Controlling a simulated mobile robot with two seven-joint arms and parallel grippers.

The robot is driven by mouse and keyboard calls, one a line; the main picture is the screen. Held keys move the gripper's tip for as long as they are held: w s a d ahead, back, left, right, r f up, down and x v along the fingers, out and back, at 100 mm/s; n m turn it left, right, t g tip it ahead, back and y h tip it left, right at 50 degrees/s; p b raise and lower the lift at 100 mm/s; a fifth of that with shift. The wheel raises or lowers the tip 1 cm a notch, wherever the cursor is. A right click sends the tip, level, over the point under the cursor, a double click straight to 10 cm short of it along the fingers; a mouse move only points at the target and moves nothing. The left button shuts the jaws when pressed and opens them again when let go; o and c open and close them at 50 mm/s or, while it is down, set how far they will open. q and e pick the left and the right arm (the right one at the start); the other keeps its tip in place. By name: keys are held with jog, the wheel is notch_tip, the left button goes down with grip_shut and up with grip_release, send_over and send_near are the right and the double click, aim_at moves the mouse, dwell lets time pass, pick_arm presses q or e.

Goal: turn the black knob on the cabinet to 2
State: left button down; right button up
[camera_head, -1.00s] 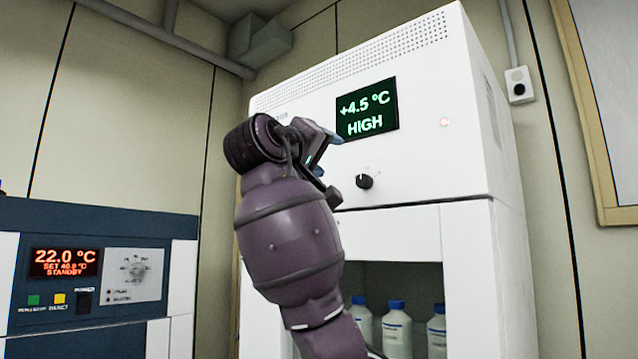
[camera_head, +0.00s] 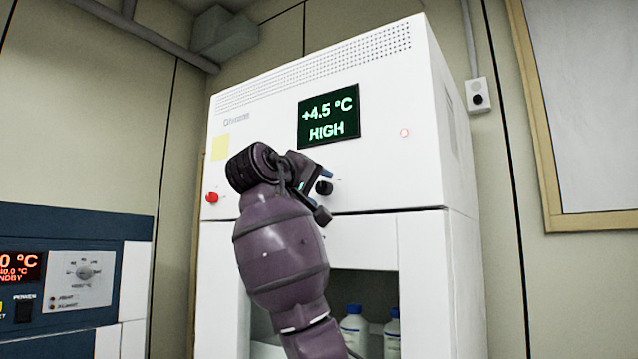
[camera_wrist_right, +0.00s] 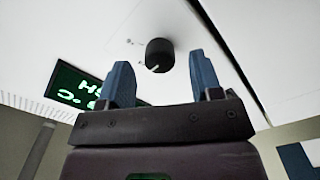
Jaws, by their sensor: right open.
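The black knob (camera_head: 324,188) is on the white cabinet's (camera_head: 385,172) front, below the green display (camera_head: 328,117) reading +4.5 °C HIGH. In the right wrist view the knob (camera_wrist_right: 159,55) shows a white pointer mark at its lower left; small marks beside it are too small to read. My right gripper (camera_head: 322,178) is open and empty close to the knob in the head view. In the wrist view its two blue fingers (camera_wrist_right: 162,78) stand apart, with the knob showing between and beyond their tips. I cannot tell the exact gap to the knob. My left gripper is out of view.
A red knob (camera_head: 211,197) and a yellow note (camera_head: 220,146) are on the cabinet's left front. Below is an open bay with white, blue-capped bottles (camera_head: 354,326). A blue-fronted machine (camera_head: 60,258) stands at left. The cabinet front right of the knob is clear.

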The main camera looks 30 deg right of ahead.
jog(key=shift+x, duration=0.85)
jog(key=c, duration=0.9)
jog(key=n, duration=0.5)
jog(key=shift+n+b, duration=0.4)
jog(key=n, duration=0.5)
jog(key=shift+n, duration=0.7)
